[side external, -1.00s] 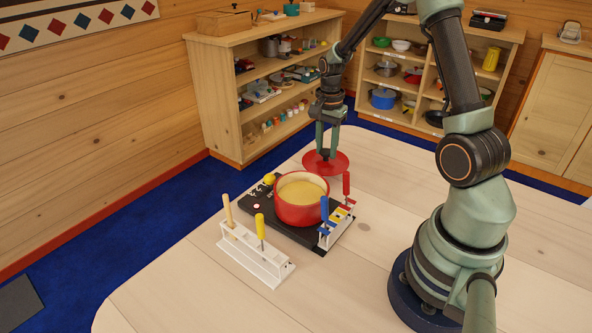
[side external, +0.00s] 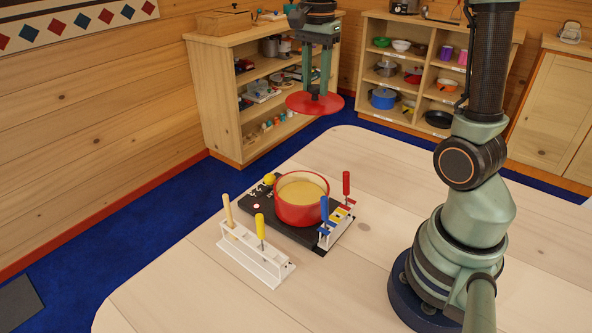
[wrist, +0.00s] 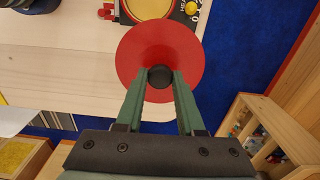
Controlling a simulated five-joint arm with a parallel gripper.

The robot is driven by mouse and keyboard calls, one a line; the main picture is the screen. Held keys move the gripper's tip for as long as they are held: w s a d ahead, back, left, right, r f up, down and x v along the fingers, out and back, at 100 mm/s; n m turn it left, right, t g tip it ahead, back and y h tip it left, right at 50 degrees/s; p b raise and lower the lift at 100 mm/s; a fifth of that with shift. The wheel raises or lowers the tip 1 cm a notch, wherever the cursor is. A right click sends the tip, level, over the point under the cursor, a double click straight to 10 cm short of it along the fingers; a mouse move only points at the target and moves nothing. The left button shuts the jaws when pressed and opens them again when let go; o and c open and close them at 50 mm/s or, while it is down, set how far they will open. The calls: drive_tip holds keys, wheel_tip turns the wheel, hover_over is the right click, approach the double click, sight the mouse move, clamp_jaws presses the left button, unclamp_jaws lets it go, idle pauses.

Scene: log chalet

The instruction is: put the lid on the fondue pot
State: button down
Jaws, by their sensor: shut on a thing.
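The red fondue pot (side external: 301,213) stands uncovered on a dark board (side external: 258,211) on the table, with yellowish contents showing. My gripper (side external: 313,90) is shut on the black knob of the red round lid (side external: 330,104). The lid hangs level in the air, well above the table and, in the side view, above and behind the pot. In the wrist view the lid (wrist: 137,50) spreads beyond the two fingers, and its black knob (wrist: 160,77) sits between the fingertips (wrist: 161,80).
A white rack (side external: 256,254) with a wooden and a yellow-handled fork stands in front of the pot. Another rack (side external: 337,228) with blue- and red-handled forks stands right of it. Shelves (side external: 205,88) stand behind.

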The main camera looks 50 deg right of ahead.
drive_tip(key=s+a+r, duration=0.4)
drive_tip(key=a, duration=0.6)
wheel_tip(320, 180, down, 19)
drive_tip(key=shift+f, duration=0.15)
drive_tip(key=shift+w+d+f, duration=0.1)
drive_tip(key=shift+f, duration=0.05)
drive_tip(key=c, duration=0.5)
unclamp_jaws()
